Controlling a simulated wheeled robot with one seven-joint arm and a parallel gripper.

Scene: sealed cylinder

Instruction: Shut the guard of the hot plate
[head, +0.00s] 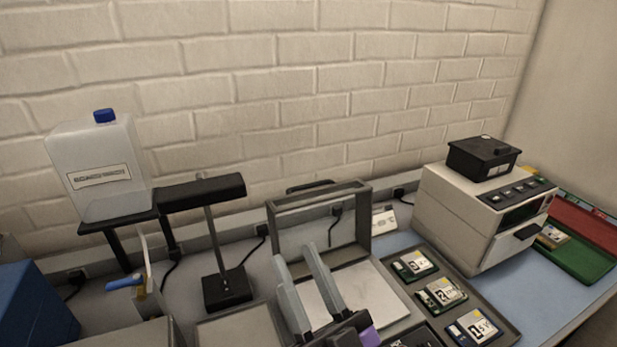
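The hot plate (375,293) is a flat, pale square surface on the bench at the lower middle of the head view. Its guard (364,222) looks like a grey rectangular frame standing upright at the back edge, raised, with a dark handle (309,185) on its top edge. My gripper (297,256) shows in front of the hot plate, its two grey fingers apart with nothing seen between them. The fingers overlap the plate and the guard's lower left in the picture; I cannot tell whether they touch. They hide part of the plate's left side.
A black lamp (203,194) and a white jug (98,165) on a stand are left of the guard. A tray (411,293) of labelled modules lies right of the plate. A beige box-shaped device (455,218) stands farther right. The brick wall is close behind.

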